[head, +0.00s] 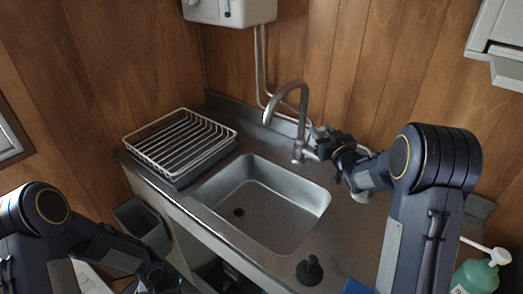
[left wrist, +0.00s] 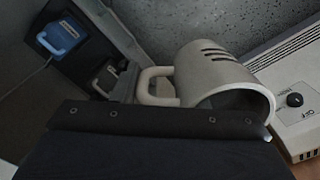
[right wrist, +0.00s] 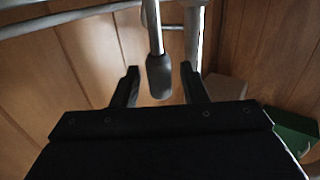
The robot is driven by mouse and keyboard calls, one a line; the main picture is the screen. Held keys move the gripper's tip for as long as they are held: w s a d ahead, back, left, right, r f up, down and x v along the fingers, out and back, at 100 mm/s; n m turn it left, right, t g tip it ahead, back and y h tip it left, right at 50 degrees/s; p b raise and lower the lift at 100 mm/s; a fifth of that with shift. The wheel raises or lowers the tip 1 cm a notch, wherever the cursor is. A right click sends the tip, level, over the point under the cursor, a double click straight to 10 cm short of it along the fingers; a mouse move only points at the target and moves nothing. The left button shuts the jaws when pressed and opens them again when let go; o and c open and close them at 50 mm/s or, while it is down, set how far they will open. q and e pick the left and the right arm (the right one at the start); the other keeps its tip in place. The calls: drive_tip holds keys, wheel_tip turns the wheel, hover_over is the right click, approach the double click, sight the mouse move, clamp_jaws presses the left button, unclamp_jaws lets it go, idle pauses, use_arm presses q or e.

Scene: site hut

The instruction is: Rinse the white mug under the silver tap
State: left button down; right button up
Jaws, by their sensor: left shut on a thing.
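The silver tap (head: 290,88) arches over the back of the steel sink (head: 240,232); no water shows from its spout. My right gripper (head: 322,145) is beside the tap. In the right wrist view its two fingers (right wrist: 160,85) are apart, with a grey lever-like part (right wrist: 159,76) between them and gaps on both sides. The white mug (left wrist: 222,75) shows close up in the left wrist view, tilted on its side, handle to the left, with dark stripes. My left gripper (left wrist: 155,101) is shut on it; the fingers are mostly hidden. The mug is not visible in the head view.
A white wire dish rack (head: 180,138) stands left of the sink. A black plunger-like item (head: 309,270) stands on the front counter, and a green pump bottle (head: 475,276) at right. A white box with a dial (left wrist: 296,108) and blue case (left wrist: 62,36) show below.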

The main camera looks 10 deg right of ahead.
drive_tip(key=shift+w, duration=0.15)
drive_tip(key=shift+c, duration=0.4)
clamp_jaws()
use_arm(q)
wheel_tip(320, 180, down, 4)
drive_tip(key=b, duration=0.3)
drive_tip(key=shift+r+b, duration=0.1)
drive_tip(key=shift+b, duration=0.3)
use_arm(e)
drive_tip(key=shift+s+a+f+n, duration=0.3)
drive_tip(key=shift+a+f+n, duration=0.05)
drive_tip(key=shift+n, duration=0.05)
drive_tip(key=shift+s+a+r+t+b, duration=0.2)
drive_tip(key=shift+t+b, duration=0.1)
drive_tip(key=shift+b, duration=0.3)
use_arm(q)
drive_tip(key=shift+f, duration=0.45)
use_arm(e)
drive_tip(key=shift+r, duration=0.15)
